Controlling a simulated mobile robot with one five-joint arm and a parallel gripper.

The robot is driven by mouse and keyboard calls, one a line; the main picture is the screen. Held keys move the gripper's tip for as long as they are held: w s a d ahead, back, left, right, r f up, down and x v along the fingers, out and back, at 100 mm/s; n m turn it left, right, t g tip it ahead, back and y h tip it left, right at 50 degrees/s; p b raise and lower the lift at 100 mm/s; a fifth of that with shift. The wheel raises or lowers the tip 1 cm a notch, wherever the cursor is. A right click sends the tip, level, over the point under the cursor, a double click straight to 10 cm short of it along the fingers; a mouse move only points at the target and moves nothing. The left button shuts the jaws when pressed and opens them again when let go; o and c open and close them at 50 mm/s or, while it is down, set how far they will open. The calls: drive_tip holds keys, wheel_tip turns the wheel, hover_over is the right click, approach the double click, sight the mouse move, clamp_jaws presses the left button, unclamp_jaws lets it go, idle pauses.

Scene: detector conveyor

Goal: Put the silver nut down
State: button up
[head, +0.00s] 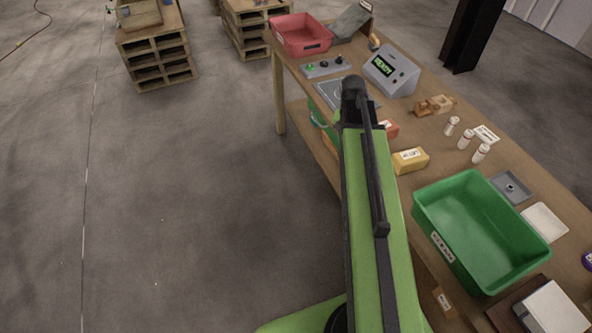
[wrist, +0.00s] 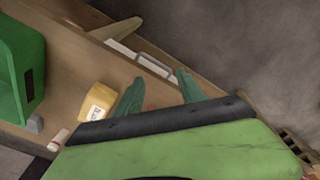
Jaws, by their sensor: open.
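A small silvery piece (head: 511,188), which looks like the nut, sits in a square grey tray (head: 502,180) behind the green bin on the table's right part. It is too small to make out its shape fully. My gripper (wrist: 160,78) is open in the wrist view, its two green fingers apart with nothing between them. Tabletop edge and floor lie beyond the fingers. A yellow box (wrist: 97,101) stands just left of the left finger; it also shows in the head view (head: 410,161). In the head view my arm hides the fingers.
A green bin (head: 451,251) fills the table's near right. White bottles (head: 480,153), a tape dispenser (head: 435,105) and a grey READY device (head: 391,72) stand along the table. A red bin (head: 301,35) is at the far end.

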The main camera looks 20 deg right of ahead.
drive_tip(key=s+a+f+n+b, duration=0.1)
drive_tip(key=a+n, duration=0.3)
drive_tip(key=a, duration=0.9)
drive_tip(key=s+a+f+n+y+b, duration=0.1)
drive_tip(key=a+n, duration=0.3)
drive_tip(key=a, duration=0.8)
drive_tip(key=shift+s+a+y, duration=0.3)
drive_tip(key=shift+s+a, duration=0.1)
drive_tip(key=shift+s, duration=0.5)
drive_tip(key=shift+r+p, duration=0.25)
drive_tip(key=shift+p, duration=0.1)
drive_tip(key=shift+c, duration=0.3)
